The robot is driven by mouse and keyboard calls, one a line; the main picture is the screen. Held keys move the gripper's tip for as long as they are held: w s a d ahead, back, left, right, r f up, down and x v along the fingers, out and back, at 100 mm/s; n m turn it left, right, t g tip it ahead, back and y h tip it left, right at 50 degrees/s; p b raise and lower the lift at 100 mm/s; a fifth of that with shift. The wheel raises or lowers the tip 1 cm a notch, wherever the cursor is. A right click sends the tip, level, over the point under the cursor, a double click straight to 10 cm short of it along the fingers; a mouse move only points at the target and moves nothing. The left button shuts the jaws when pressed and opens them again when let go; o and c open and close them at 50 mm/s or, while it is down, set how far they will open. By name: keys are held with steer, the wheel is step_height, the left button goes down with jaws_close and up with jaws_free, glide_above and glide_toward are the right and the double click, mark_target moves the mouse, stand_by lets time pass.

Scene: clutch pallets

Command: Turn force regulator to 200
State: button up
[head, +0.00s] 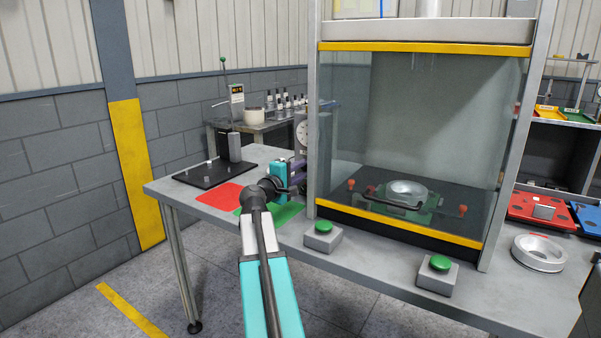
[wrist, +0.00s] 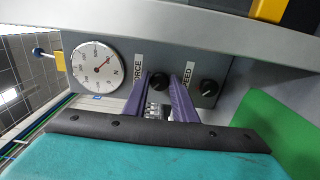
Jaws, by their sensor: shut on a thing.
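The force regulator is a black knob (wrist: 159,81) on a grey panel (wrist: 135,50), beside a label that reads "ORCE" where it is not covered. My gripper (wrist: 168,84) has its two purple fingers shut on this knob, one on each side. A second black knob (wrist: 208,87) is to the right, by a partly covered label ending in "EED". In the head view my gripper (head: 295,188) is at the press's left side, below the gauge (head: 303,133); the knob is hidden there.
The press has a clear front guard (head: 440,110) and two green buttons (head: 322,227) (head: 440,263) in front. A red mat (head: 219,195) and green mat (head: 285,215) lie beside my arm. A black plate (head: 205,174) with pins is at the table's left.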

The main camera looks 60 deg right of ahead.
steer(key=shift+w+r, duration=0.1)
steer(key=shift+w, duration=0.15)
steer(key=o, duration=1)
steer(key=shift+s, duration=0.1)
steer(key=a, duration=1.3)
steer(key=shift+a, duration=0.4)
steer(key=shift+o, duration=0.2)
